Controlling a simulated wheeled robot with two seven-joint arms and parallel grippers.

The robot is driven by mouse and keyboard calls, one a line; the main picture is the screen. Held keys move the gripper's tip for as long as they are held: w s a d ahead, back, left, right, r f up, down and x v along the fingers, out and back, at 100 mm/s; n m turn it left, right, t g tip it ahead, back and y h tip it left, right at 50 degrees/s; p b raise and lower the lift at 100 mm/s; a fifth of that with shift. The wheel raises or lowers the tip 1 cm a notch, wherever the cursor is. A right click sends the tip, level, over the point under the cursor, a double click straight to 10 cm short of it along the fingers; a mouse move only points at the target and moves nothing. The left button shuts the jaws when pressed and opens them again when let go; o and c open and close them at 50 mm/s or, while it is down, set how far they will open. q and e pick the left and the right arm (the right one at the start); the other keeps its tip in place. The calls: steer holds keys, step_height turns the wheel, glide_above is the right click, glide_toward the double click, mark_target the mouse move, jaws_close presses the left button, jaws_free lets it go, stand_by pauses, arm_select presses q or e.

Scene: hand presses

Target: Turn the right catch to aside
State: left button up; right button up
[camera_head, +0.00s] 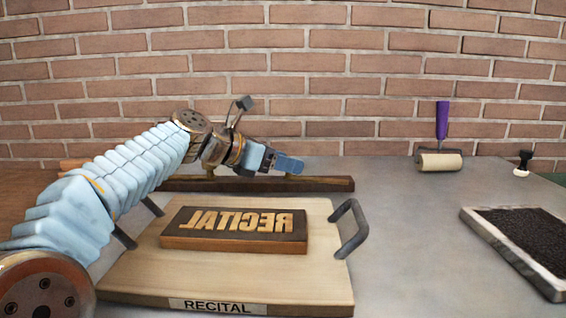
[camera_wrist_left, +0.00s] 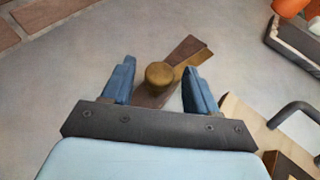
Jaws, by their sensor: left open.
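The right catch is a brass-coloured round knob (camera_wrist_left: 159,76) near the right end of a dark wooden bar (camera_head: 332,184) behind the board. In the left wrist view the knob sits between the two blue fingers of my left gripper (camera_wrist_left: 160,88), with a gap on each side. A tan strip lies beside the bar there; I cannot tell whether it is part of the catch. In the head view my left gripper (camera_head: 290,164) hangs over the bar's right end and largely hides the catch. My right gripper does not show.
A wooden board (camera_head: 130,270) with grey handles (camera_head: 350,232) holds a RECITAL printing block (camera_head: 235,230) in front of the bar. An ink tray (camera_head: 520,258), a purple-handled roller (camera_head: 440,160) and a small stamp (camera_head: 523,162) stand to the right. Grey table between is clear.

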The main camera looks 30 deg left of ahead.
arm_select(q)
steer(key=shift+w+d, duration=0.1)
jaws_close()
steer(key=n+y+p, duration=0.1)
steer(key=p, duration=0.1)
steer(key=n+y+p, duration=0.1)
steer(key=shift+d+r+t+p, duration=0.15)
steer(key=shift+r+t+p, duration=0.15)
steer(key=shift+t+p, duration=0.1)
steer(key=shift+f+n+y, duration=0.25)
steer(key=shift+n+y, duration=0.15)
steer(key=shift+y, duration=0.1)
steer(key=shift+f, duration=0.1)
jaws_free()
